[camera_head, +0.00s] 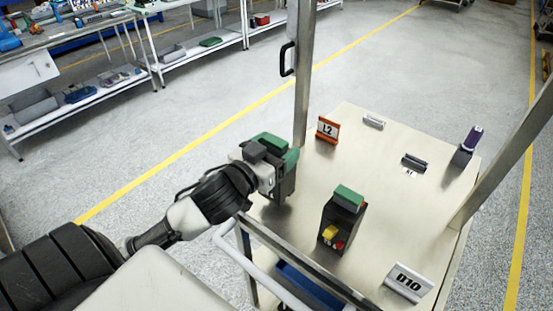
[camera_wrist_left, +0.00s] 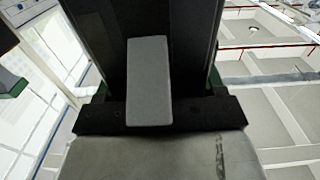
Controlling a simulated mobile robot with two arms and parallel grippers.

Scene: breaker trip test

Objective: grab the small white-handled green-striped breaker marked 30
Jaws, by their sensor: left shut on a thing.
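My left gripper (camera_head: 279,165) is at the left edge of the steel cart top (camera_head: 305,190), shut on a dark breaker with green on top (camera_head: 275,143). In the left wrist view the breaker (camera_wrist_left: 92,35) fills the space ahead of the gripper, with a light grey-white handle (camera_wrist_left: 148,80) facing the camera. No marking 30 can be read on it. Another dark breaker with a green top (camera_head: 348,198) stands upright on the cart, with a yellow and a red part low on its front. My right gripper is not in view.
A grey rail piece (camera_head: 373,122), a dark one (camera_head: 414,162) and a purple-topped device (camera_head: 471,138) sit farther back. A metal post (camera_head: 304,75) rises behind my gripper.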

